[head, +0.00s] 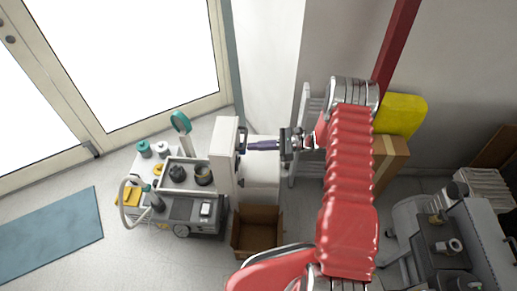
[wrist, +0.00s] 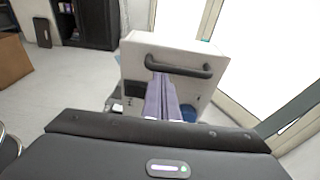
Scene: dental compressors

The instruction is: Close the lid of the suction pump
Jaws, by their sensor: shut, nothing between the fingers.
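The suction pump's lid (head: 223,158) is a white panel standing upright and open at the left of the pump's white body (head: 260,178). In the wrist view, the lid (wrist: 180,90) faces me, with a dark bar handle (wrist: 190,70) across its upper part. My gripper (head: 250,146) has purple fingers that are shut and empty, pointing left at the lid. In the wrist view, the fingertips (wrist: 160,78) are at the left part of the handle, just below the bar. I cannot tell whether they touch it.
A grey cart (head: 185,210) with a tray, jars and a hose stands left of the lid. An open cardboard box (head: 257,232) sits in front of the pump. A ladder (head: 303,130) and a yellow container (head: 402,114) stand behind my arm. Grey machines (head: 462,235) are at right.

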